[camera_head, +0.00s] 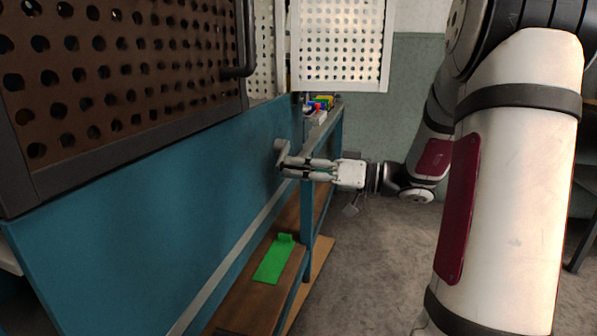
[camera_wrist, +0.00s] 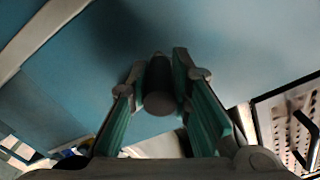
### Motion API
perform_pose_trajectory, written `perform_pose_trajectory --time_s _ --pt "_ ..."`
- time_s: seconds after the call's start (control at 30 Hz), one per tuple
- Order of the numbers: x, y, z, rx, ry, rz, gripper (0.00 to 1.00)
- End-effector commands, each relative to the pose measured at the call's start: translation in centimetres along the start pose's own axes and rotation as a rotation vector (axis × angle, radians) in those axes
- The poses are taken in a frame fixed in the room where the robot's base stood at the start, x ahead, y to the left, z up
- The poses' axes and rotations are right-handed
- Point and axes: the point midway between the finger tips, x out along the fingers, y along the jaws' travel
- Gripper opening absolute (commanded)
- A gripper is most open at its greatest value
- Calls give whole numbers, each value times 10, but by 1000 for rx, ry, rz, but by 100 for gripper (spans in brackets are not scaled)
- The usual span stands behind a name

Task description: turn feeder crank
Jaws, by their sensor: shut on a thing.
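The feeder crank (camera_head: 281,147) is a small grey piece on the blue panel in the head view, partly hidden by my fingers. In the wrist view its handle, a dark grey round knob (camera_wrist: 159,92), shows end-on between my two green-padded fingers. My gripper (camera_head: 285,167) reaches in from the right and is shut on this handle close to the panel; in the wrist view my gripper (camera_wrist: 161,78) has one finger on each side of the knob.
A brown perforated door (camera_head: 120,70) with a dark handle (camera_head: 243,60) stands at upper left. A white perforated panel (camera_head: 340,45) is behind. A green object (camera_head: 273,260) lies on the wooden shelf (camera_head: 250,303) below. A blue post (camera_head: 308,225) stands under my gripper. Grey floor is open to the right.

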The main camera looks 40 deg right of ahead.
Motion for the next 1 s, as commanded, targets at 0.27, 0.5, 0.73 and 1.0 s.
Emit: perform_pose_trajectory --time_s 0.27,0.5,0.73,1.0 --pt "0 -1 2 4 -5 -3 39" --pt "0 0 1 2 -3 -2 40" --pt "-13 1 1 2 -1 2 40" --pt "-66 1 0 2 0 3 40"
